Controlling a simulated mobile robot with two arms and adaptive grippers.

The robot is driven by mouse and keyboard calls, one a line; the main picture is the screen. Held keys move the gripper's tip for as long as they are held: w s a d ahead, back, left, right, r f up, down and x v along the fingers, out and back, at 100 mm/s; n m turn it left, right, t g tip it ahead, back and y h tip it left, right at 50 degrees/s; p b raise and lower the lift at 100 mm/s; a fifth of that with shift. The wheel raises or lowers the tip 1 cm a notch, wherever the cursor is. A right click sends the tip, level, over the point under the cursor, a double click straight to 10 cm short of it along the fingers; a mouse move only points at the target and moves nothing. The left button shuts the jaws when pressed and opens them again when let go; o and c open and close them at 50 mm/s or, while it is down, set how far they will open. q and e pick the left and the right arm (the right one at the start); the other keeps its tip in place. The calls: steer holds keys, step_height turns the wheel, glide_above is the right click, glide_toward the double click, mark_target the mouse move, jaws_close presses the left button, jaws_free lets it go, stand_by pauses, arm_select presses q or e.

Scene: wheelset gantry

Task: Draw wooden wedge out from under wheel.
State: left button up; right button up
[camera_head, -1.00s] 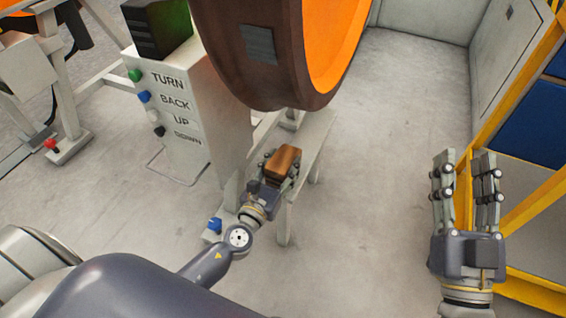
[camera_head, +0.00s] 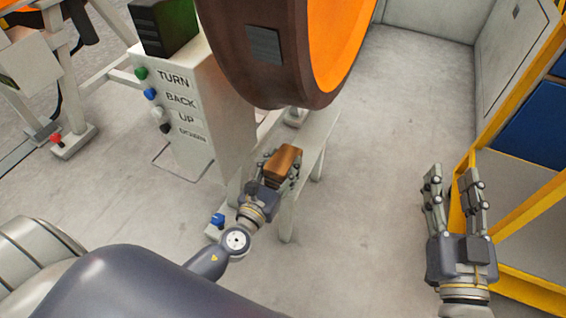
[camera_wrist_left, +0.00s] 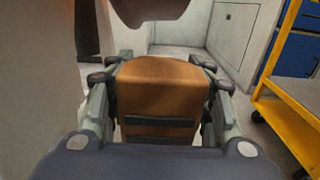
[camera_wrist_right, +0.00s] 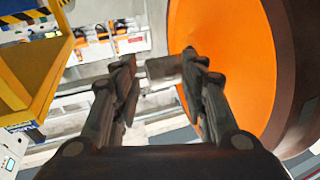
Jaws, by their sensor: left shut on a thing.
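The wooden wedge (camera_head: 283,163) is a brown block at the near end of a narrow light-grey rail. My left gripper (camera_head: 272,172) is shut on it, with one finger on each side; the left wrist view shows the wedge (camera_wrist_left: 163,90) between the fingers. The large wheel (camera_head: 250,75), with a dark brown rim and an orange face, stands above and behind the wedge. In the head view a gap shows between wheel and wedge. The wedge's underside is hidden. My right gripper (camera_head: 453,190) is open and empty, to the right over the floor.
A control post (camera_head: 185,130) marked TURN, BACK, UP and DOWN stands left of the rail (camera_head: 318,135). A blue knob (camera_head: 218,220) sits low beside the rail. A yellow frame (camera_head: 520,215) with shelves stands close to my right gripper. The floor between rail and frame is clear.

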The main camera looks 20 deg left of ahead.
mark_target(277, 169)
arm_select(q)
steer(key=shift+s+r+p, duration=0.3)
steer(key=shift+s+r, duration=0.3)
steer(key=shift+s, duration=0.05)
steer(key=shift+s+r, duration=0.25)
steer(key=shift+s, duration=0.2)
arm_select(e)
steer(key=f+g, duration=0.2)
steer(key=f, duration=0.1)
steer(key=d+f+h, duration=0.1)
steer(key=f, duration=0.1)
steer(key=shift+s+f+g, duration=0.15)
steer(key=shift+g, duration=0.25)
